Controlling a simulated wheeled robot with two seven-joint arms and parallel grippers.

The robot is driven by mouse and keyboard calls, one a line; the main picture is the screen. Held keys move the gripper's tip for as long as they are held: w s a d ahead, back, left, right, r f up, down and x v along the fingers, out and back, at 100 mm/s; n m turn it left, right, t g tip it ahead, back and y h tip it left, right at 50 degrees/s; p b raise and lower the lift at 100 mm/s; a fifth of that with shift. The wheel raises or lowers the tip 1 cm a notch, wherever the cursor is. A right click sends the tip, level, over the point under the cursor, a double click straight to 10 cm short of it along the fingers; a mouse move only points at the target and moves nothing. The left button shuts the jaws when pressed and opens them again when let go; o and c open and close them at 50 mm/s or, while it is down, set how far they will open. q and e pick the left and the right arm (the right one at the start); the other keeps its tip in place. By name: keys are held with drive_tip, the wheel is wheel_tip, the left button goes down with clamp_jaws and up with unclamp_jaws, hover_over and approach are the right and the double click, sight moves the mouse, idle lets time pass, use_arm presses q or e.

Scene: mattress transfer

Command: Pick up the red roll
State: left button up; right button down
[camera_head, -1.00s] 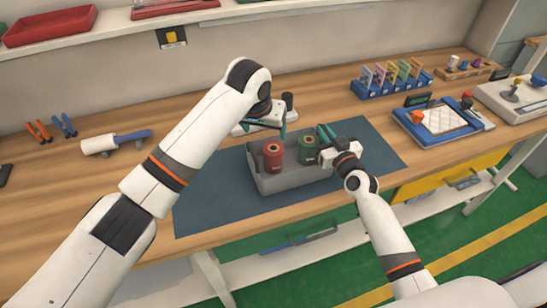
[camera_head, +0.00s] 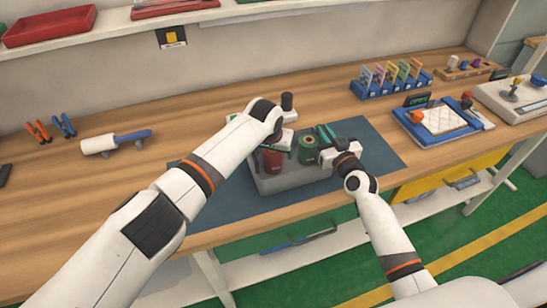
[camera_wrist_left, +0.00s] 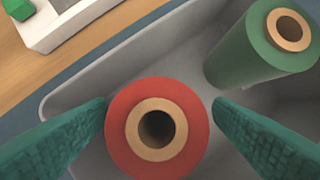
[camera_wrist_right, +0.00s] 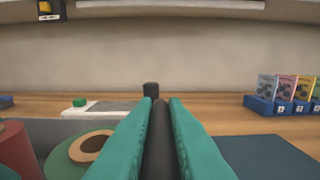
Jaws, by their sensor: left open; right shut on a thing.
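The red roll (camera_head: 272,160) stands upright in the grey bin (camera_head: 297,180), its top partly covered by my left arm in the head view. In the left wrist view the red roll (camera_wrist_left: 190,150) lies between the fingers of my left gripper (camera_wrist_left: 159,100), which is open, with one finger on each side. My right gripper (camera_head: 325,140) is at the right end of the bin, beside the green roll (camera_head: 308,152). In the right wrist view my right gripper (camera_wrist_right: 160,103) is shut on a dark grey strip that looks like the bin's wall.
The bin stands on a dark blue mat (camera_head: 372,150) on the wooden table. A white device with a dark cylinder (camera_head: 287,101) stands behind it. Blue card racks (camera_head: 390,84) and a blue tray (camera_head: 440,122) are at the right. A lint roller (camera_head: 115,142) lies at the left.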

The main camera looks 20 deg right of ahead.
use_arm(q)
drive_tip(key=shift+a+f, duration=0.15)
drive_tip(key=shift+f, duration=0.05)
use_arm(e)
drive_tip(key=shift+d, duration=0.1)
use_arm(q)
drive_tip(key=shift+w, duration=0.1)
drive_tip(key=c, duration=0.6)
drive_tip(key=shift+r, duration=0.1)
drive_tip(key=c, duration=0.6)
drive_tip(key=shift+c, duration=0.2)
drive_tip(key=shift+r, duration=0.1)
wheel_tip(320, 180, up, 10)
drive_tip(key=shift+f, duration=0.1)
wheel_tip(320, 180, up, 2)
drive_tip(key=shift+r, duration=0.2)
